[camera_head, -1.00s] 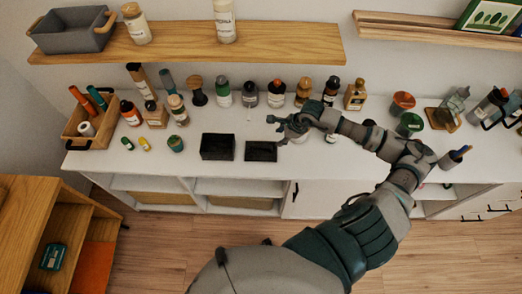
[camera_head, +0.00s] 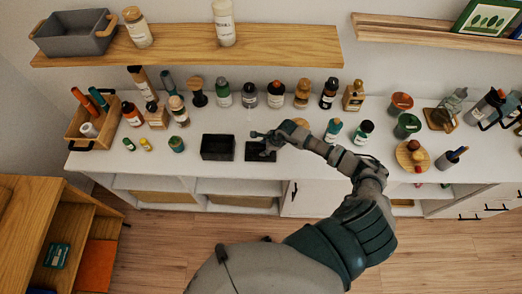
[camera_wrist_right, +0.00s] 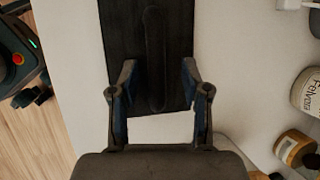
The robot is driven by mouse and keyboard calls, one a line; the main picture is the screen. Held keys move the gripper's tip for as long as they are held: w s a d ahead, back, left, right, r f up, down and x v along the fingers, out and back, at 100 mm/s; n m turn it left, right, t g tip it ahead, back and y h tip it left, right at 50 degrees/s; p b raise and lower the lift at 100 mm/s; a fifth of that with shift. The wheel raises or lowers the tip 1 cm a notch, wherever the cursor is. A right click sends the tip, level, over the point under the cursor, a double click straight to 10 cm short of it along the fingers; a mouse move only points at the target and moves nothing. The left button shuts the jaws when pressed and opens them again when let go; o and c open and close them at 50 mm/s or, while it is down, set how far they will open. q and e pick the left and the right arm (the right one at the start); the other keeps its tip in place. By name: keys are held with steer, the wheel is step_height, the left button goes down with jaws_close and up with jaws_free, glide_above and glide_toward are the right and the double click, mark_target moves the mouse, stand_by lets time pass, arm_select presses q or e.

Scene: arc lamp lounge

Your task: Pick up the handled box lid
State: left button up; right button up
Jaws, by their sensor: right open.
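The handled box lid (camera_head: 256,155) is a flat black rectangle lying on the white cabinet top, just right of the open black box (camera_head: 217,148). In the right wrist view the lid (camera_wrist_right: 121,32) fills the top middle, with a long raised handle (camera_wrist_right: 155,58) running along it. My right gripper (camera_head: 264,139) is over the lid and partly hides it. In the right wrist view this gripper (camera_wrist_right: 159,72) is open and empty, its fingers on either side of the handle's near end. I cannot tell its height above the lid. My left gripper is not in view.
A row of bottles (camera_head: 249,95) stands behind the lid. A wooden caddy (camera_head: 92,125) is at the left, and cups (camera_head: 407,125) and a round board (camera_head: 413,156) are at the right. The counter in front of the lid is clear.

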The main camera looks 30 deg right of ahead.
steer(key=shift+d, duration=0.15)
steer(key=shift+s, duration=0.1)
steer(key=c, duration=0.4)
steer(key=shift+a, duration=0.25)
steer(key=c, duration=0.4)
steer(key=shift+a, duration=0.25)
jaws_close()
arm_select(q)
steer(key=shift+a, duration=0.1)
arm_select(e)
steer(key=shift+r, duration=0.15)
